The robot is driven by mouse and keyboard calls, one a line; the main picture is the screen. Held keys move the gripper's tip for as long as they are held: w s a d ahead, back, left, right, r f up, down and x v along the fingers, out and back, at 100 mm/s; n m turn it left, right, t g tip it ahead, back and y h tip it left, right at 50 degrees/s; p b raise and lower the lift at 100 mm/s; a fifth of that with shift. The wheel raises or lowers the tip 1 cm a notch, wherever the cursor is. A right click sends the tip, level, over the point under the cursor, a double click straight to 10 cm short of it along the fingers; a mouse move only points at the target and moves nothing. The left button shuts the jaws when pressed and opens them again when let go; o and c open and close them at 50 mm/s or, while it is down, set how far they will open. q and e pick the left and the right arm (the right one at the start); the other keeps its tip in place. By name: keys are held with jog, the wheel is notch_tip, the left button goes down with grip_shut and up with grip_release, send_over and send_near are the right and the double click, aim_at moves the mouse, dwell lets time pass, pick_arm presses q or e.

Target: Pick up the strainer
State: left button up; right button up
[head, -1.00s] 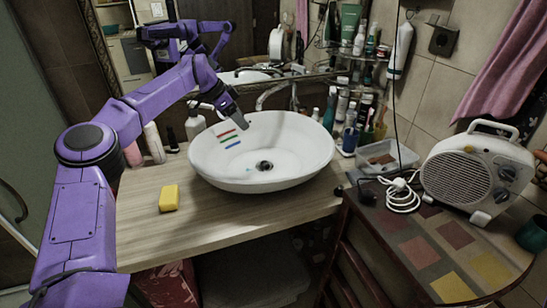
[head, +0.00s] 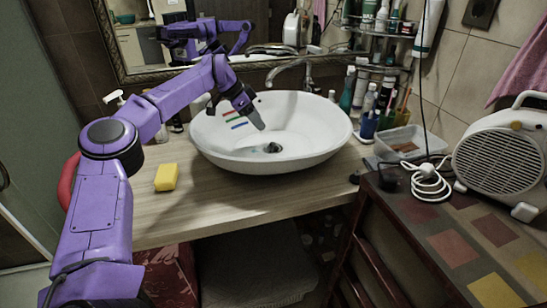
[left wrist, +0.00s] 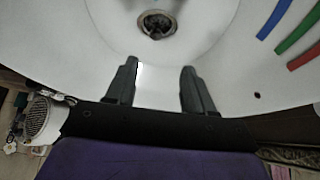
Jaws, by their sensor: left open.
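The strainer (head: 273,147) looks like a small dark round piece at the drain in the bottom of the white basin (head: 330,141). In the left wrist view the strainer (left wrist: 157,24) lies at the top middle, beyond the fingertips. My left gripper (head: 257,122) reaches over the basin and points down, up and left of the strainer and apart from it. In the left wrist view its two fingers (left wrist: 159,70) are spread with nothing between them but the white basin wall. My right gripper is not in view.
Red, green and blue stripes (head: 235,120) mark the basin's inner left wall. A faucet (head: 290,68) stands behind the basin. A yellow sponge (head: 166,177) lies on the wooden counter (head: 215,206). Bottles and a clear tray (head: 410,143) stand right, near a heater (head: 500,157).

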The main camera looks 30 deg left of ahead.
aim_at(272, 143)
pick_arm(q)
jog(key=p+x, duration=0.1)
jog(key=x, duration=0.2)
jog(key=s+p+x, duration=0.1)
jog(key=x, duration=0.1)
jog(key=p+x, duration=0.1)
jog(key=x, duration=0.2)
jog(key=shift+d+f, duration=0.15)
jog(key=shift+f, duration=0.45)
jog(key=shift+w+d+f, duration=0.15)
jog(key=shift+w+f, duration=0.1)
jog(key=shift+f, duration=0.15)
grip_shut()
